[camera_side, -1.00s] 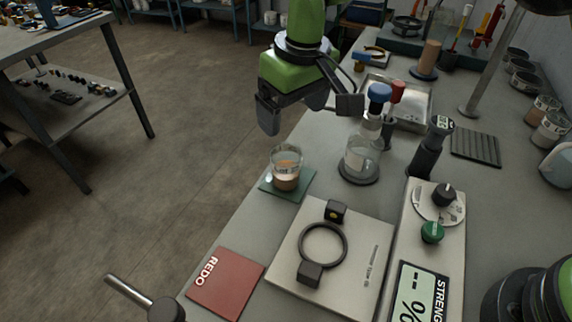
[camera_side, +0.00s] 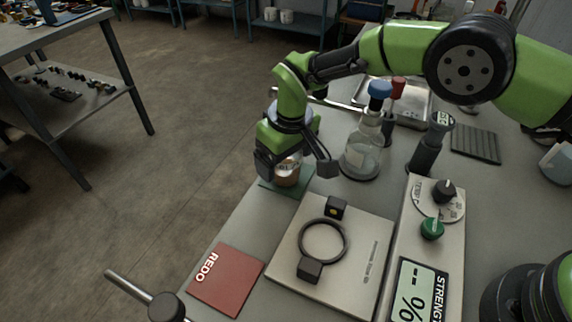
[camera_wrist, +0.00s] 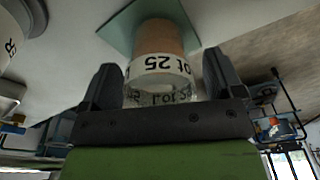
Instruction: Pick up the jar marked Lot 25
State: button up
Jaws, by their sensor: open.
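The jar marked Lot 25 (camera_side: 287,175) is a clear glass jar with brownish contents. It stands on a dark green square mat (camera_side: 271,186) near the table's left edge. In the wrist view, the jar (camera_wrist: 161,68) shows its "ot 25" label between the two fingers. My gripper (camera_side: 296,167) is open, with one finger on each side of the jar. A gap shows beside the fingers in the wrist view, and whether either touches the glass I cannot tell. The gripper hides the jar's upper part in the side view.
A blue-capped flask (camera_side: 364,150) stands to the right of the jar. In front are a plate with a black ring (camera_side: 365,278), a red REDO card (camera_side: 226,282) and a strength meter (camera_side: 452,238). The table edge drops off close on the left.

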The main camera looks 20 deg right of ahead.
jog(key=c, duration=1)
jog(key=shift+c, duration=0.2)
jog(key=shift+r, duration=0.2)
